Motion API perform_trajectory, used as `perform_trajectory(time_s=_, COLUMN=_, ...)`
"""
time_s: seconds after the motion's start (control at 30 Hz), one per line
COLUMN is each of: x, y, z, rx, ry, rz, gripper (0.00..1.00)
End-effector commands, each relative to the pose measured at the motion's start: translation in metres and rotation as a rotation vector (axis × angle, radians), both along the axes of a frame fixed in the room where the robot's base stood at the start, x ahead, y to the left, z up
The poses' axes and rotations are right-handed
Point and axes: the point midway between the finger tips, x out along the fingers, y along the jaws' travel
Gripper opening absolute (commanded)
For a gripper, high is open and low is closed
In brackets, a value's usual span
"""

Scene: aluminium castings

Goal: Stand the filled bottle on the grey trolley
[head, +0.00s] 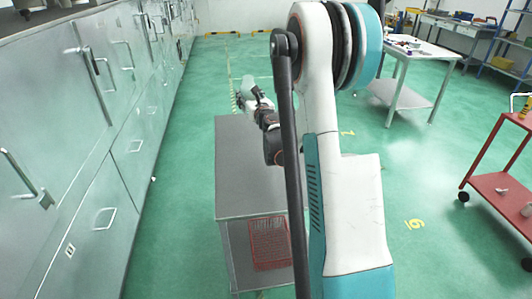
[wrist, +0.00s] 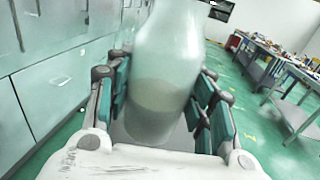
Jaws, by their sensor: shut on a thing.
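A pale translucent bottle (wrist: 165,75) stands between the two fingers of my gripper (wrist: 160,105) in the wrist view. Its lower part looks darker, as if holding contents. My gripper is shut on it, with a finger on each side, and the bottle is close to upright in that view. In the head view the bottle (head: 246,84) is small and partly hidden by my gripper (head: 258,97), near the far end of the grey trolley (head: 240,190). I cannot tell whether the bottle's base touches the trolley top. The visible part of the trolley top is bare.
A red wire basket (head: 270,245) sits on the trolley's lower level. Grey cabinets (head: 110,120) line the left side. A red trolley (head: 495,185) stands at the right, and a white worktable (head: 415,50) stands behind. Green floor (head: 180,190) is clear between cabinets and trolley.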

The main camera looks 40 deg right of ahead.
Motion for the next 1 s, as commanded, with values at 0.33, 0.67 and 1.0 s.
perform_trajectory(time_s=0.33, x=-0.02, y=-0.068, z=-0.01, rx=0.0, ry=0.0, rz=-0.058, gripper=0.2)
perform_trajectory(time_s=0.67, x=-0.02, y=-0.067, z=-0.087, rx=0.0, ry=0.0, rz=-0.057, gripper=0.2)
perform_trajectory(time_s=1.0, x=-0.02, y=-0.067, z=-0.153, rx=0.0, ry=0.0, rz=-0.057, gripper=0.2)
